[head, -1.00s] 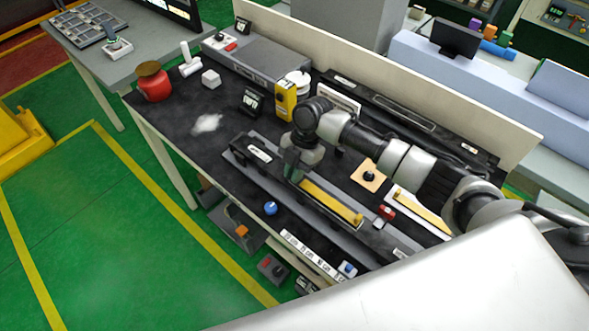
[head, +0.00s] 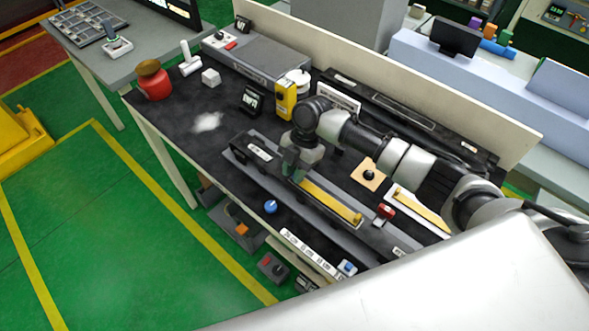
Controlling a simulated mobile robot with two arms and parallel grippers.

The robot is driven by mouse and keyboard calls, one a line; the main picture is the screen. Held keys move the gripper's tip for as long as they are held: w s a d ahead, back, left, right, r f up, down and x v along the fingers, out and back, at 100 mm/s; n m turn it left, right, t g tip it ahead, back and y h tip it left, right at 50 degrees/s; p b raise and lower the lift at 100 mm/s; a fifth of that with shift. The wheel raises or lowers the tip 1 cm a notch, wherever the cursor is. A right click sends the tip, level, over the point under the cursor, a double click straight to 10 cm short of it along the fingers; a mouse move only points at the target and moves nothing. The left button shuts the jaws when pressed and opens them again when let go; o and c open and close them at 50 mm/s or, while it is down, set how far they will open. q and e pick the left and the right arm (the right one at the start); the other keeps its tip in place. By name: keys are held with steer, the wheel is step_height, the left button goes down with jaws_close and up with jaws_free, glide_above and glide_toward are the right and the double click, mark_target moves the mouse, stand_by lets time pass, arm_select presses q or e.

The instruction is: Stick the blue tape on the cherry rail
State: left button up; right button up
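My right gripper (head: 292,172) points down over a long dark fixture (head: 245,152) on the black bench. It is at the left end of a yellow strip (head: 330,201) lying in that fixture. The fingertips are small and partly hidden, so I cannot tell whether they are open, shut or touching the strip. A small round blue thing (head: 270,207) sits at the bench's front edge; I cannot tell whether it is the tape. No rail is clearly cherry coloured. My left gripper is not in view.
A second yellow strip (head: 422,209) lies on a white holder at the right. A small red item (head: 386,211) and a wooden block with a black knob (head: 368,174) are near it. A yellow device (head: 286,100) stands behind my gripper. A red pot (head: 153,84) stands at the far left.

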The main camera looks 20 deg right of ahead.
steer(key=shift+o, duration=1.4)
steer(key=shift+r, duration=0.1)
